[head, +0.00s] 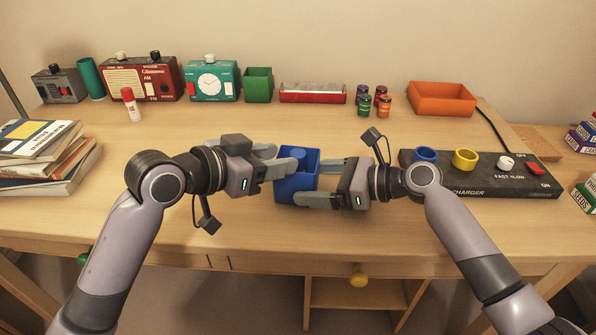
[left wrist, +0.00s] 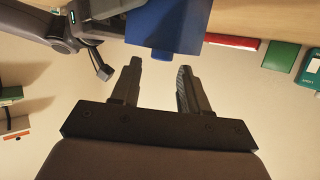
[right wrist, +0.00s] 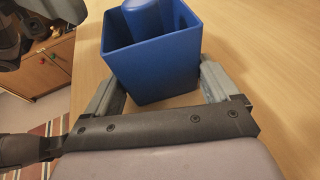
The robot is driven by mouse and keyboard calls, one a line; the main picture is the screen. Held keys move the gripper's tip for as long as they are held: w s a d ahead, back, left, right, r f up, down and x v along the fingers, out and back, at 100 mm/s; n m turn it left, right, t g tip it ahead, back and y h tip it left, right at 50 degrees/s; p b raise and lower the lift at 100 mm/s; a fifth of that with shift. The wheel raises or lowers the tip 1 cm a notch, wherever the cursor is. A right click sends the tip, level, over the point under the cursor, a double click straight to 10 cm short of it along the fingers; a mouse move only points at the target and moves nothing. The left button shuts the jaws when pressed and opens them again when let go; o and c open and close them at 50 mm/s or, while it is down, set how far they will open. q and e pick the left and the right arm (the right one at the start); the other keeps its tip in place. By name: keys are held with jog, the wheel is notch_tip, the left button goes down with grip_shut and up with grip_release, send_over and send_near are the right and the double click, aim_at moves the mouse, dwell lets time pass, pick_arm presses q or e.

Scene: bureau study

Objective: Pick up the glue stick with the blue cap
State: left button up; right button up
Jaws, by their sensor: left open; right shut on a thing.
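A blue square cup (head: 308,157) stands on the desk between my grippers. A blue round-topped cylinder (right wrist: 142,18) is inside it; its lower part is hidden, so I cannot tell if it is the glue stick. My right gripper (head: 297,183) is shut on the cup, one finger on each side, as the right wrist view (right wrist: 160,90) shows. My left gripper (head: 284,157) is open and empty at the cup's left side. The left wrist view shows its parted fingers (left wrist: 159,66) and the cup (left wrist: 180,25) beyond them. A white glue stick with a red cap (head: 131,104) stands at the back left.
A black charger board (head: 480,186) lies to the right of my right gripper. Books (head: 45,160) are stacked at the left. Radios, a clock, a green cup (head: 258,85), small jars and an orange tray (head: 441,97) line the back. The desk's middle left is clear.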

aim_at(295, 154)
pick_arm(q)
jog(key=shift+x, duration=2.4)
jog(key=shift+w+a+r, duration=0.1)
jog(key=c, duration=0.8)
notch_tip(295, 154, up, 10)
pick_arm(e)
jog(key=o, duration=0.5)
